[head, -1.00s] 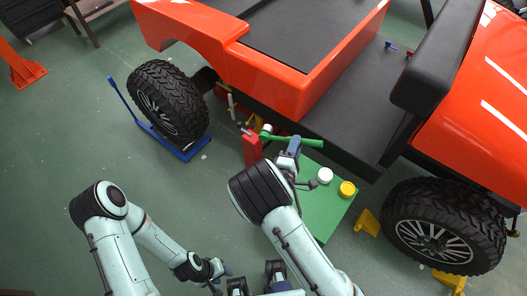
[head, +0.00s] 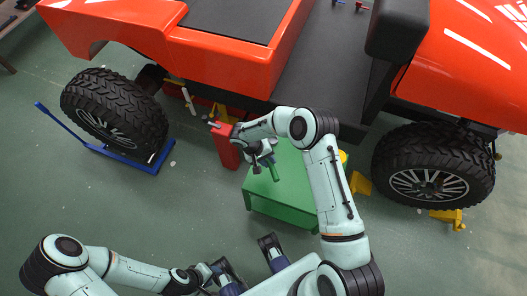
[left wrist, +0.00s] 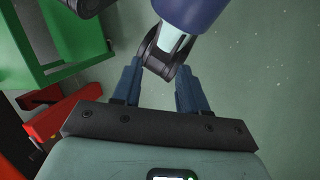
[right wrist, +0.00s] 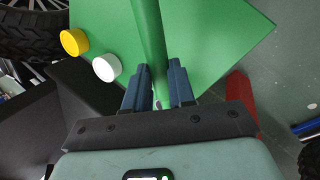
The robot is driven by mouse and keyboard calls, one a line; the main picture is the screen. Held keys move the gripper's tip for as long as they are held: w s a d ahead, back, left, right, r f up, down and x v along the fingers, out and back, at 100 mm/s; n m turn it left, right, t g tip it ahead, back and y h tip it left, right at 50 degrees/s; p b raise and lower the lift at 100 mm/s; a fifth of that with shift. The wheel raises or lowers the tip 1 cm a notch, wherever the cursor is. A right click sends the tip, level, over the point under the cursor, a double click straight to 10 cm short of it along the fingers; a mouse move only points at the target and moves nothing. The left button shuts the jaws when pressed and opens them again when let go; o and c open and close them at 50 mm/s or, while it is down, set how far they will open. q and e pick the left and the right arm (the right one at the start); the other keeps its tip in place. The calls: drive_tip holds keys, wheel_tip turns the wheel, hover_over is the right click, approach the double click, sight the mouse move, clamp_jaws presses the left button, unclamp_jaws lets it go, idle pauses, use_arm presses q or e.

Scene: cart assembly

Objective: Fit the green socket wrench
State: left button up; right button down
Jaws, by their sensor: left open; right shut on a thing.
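The green socket wrench (right wrist: 150,35) is held in my right gripper (right wrist: 159,72). In the right wrist view its green bar runs up between the fingers, over the green table (right wrist: 215,45). In the head view only a short green length of the wrench (head: 275,172) shows below my right gripper (head: 264,158). The rest of it, including its socket end, is hidden. My left gripper (left wrist: 158,72) is open and empty above the floor, low in the head view (head: 225,274); one of my own arm links lies just beyond its fingers.
A red stand (head: 226,148) is beside the green table. A white cap (right wrist: 107,68) and a yellow cap (right wrist: 75,42) sit on the table. The orange cart (head: 215,55) is behind. A wheel (head: 112,112) rests at a blue dolly (head: 140,163); yellow chocks (head: 360,183) are by the right wheel (head: 432,182).

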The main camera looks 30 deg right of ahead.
drive_tip(key=m+y, duration=0.1)
drive_tip(key=w+f+m+y+b, duration=0.1)
drive_tip(key=m, duration=0.1)
drive_tip(key=w+f+m+y+b, duration=0.1)
drive_tip(key=shift+w+d+m+t, duration=0.15)
drive_tip(key=shift+m+t, duration=0.15)
drive_tip(key=shift+t, duration=0.1)
drive_tip(key=w+m, duration=0.1)
drive_tip(key=w+m+y+b, duration=0.1)
drive_tip(key=w+d+r+t, duration=0.1)
drive_tip(key=shift+m+y, duration=0.3)
drive_tip(key=shift+m, duration=0.1)
use_arm(q)
drive_tip(key=f, duration=0.3)
drive_tip(key=shift+w+f, duration=0.25)
drive_tip(key=shift+f, duration=0.1)
use_arm(e)
drive_tip(key=shift+w+r+t, duration=0.25)
drive_tip(key=shift+t, duration=0.05)
use_arm(q)
drive_tip(key=shift+f, duration=0.1)
use_arm(e)
drive_tip(key=shift+r, duration=0.1)
